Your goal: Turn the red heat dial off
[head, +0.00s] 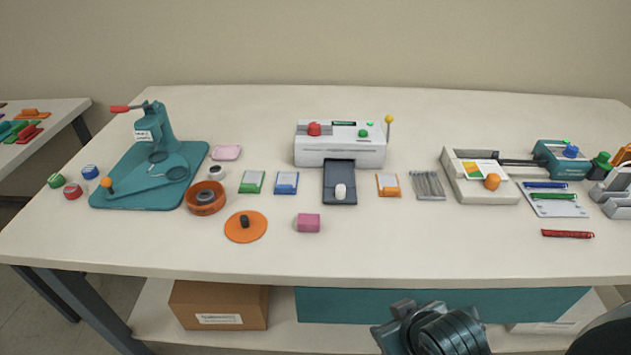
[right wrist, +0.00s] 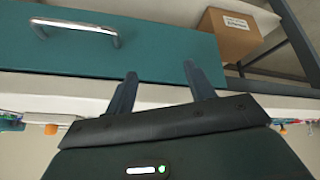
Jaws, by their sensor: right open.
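The red heat dial (head: 314,129) is on the left of the top of the white laminator (head: 340,150), which stands at the middle back of the table. A small green light and a green knob are to its right on the same machine. My right gripper, partly seen in the head view (head: 408,312), is below the table's front edge, far from the dial. In the right wrist view its two dark fingers (right wrist: 160,88) are apart, with nothing between them. My left gripper is not in view.
A dark tray (head: 340,190) with a white piece sticks out in front of the laminator. A teal press (head: 155,140) is at left, a white device (head: 478,178) at right. A teal drawer (right wrist: 130,40) hangs below.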

